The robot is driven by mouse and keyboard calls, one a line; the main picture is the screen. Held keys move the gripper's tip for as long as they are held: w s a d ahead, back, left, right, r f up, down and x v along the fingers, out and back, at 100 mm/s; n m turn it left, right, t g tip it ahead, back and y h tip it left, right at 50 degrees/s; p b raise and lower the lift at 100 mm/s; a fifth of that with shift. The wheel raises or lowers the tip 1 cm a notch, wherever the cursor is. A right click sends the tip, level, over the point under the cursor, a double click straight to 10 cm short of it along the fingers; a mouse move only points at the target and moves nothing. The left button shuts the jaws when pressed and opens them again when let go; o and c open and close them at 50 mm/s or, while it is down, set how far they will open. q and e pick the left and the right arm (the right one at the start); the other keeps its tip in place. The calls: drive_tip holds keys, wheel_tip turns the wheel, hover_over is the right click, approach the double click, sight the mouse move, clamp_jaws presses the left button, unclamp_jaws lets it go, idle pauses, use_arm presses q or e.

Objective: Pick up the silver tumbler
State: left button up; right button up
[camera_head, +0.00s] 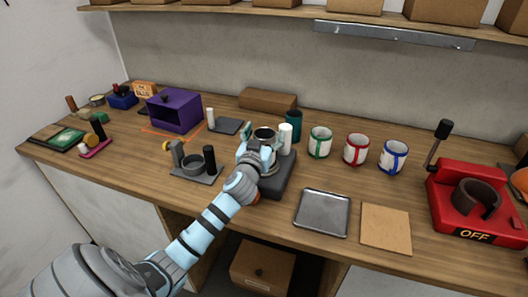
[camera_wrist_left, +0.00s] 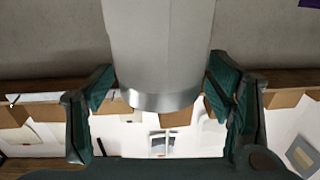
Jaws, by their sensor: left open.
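The silver tumbler (camera_wrist_left: 160,50) is a smooth grey cylinder with a shiny band at one end. It fills the upper middle of the left wrist view, between the two fingers of my left gripper (camera_wrist_left: 160,108). In the head view, my left gripper (camera_head: 262,152) is around the tumbler (camera_head: 264,134), whose round dark mouth shows; its lower part is hidden by the gripper. The fingers are open, with a small gap on each side in the wrist view. My right gripper is not in view.
A dark grey block (camera_head: 280,181) lies under my left gripper. Mugs with green (camera_head: 320,143), red (camera_head: 356,150) and blue (camera_head: 392,156) trim stand right of it. A metal tray (camera_head: 322,213), brown board (camera_head: 386,229) and red press (camera_head: 470,210) lie further right. A purple box (camera_head: 174,110) stands left.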

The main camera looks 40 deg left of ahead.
use_arm(q)
clamp_jaws()
idle(0.3)
